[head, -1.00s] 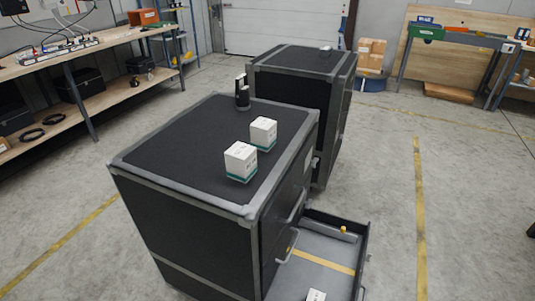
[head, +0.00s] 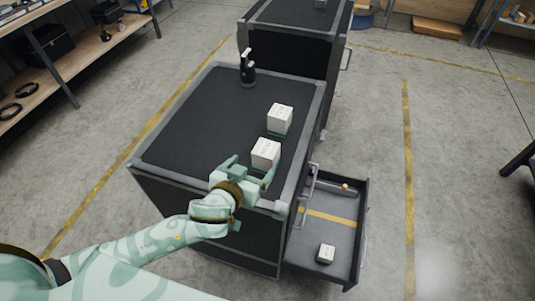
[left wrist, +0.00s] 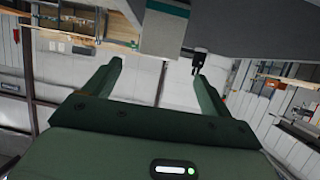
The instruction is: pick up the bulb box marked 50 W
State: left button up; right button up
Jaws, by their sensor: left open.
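Two white bulb boxes with green bases stand on the black case top (head: 190,125) in the head view: a nearer box (head: 265,154) and a farther box (head: 279,118). A third small white box (head: 325,253) lies in the open drawer. The print is too small to read, so I cannot tell which is marked 50 W. My left gripper (head: 248,171) is open and empty, just in front of the nearer box. In the left wrist view, which looks inverted, a box with a green band (left wrist: 164,30) shows beyond the open fingers. My right gripper is not in view.
A black upright object (head: 247,70) stands at the case's far edge. The open drawer (head: 346,215) juts out on the right, with a small orange item (head: 346,187) at its back. A second black case (head: 290,45) stands behind. The case top's left half is clear.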

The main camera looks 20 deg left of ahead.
aim_at(266, 153)
pick_arm(q)
jog(key=x, duration=0.5)
jog(key=shift+w+a+f+b, duration=0.15)
jog(key=shift+w+f+b, duration=0.1)
jog(key=shift+w+b, duration=0.1)
jog(key=x, duration=0.5)
jog(key=shift+d+f+b, duration=0.25)
jog(key=shift+f+b, duration=0.05)
jog(key=shift+s, duration=0.15)
jog(key=shift+c, duration=1.2)
jog(key=c, duration=0.9)
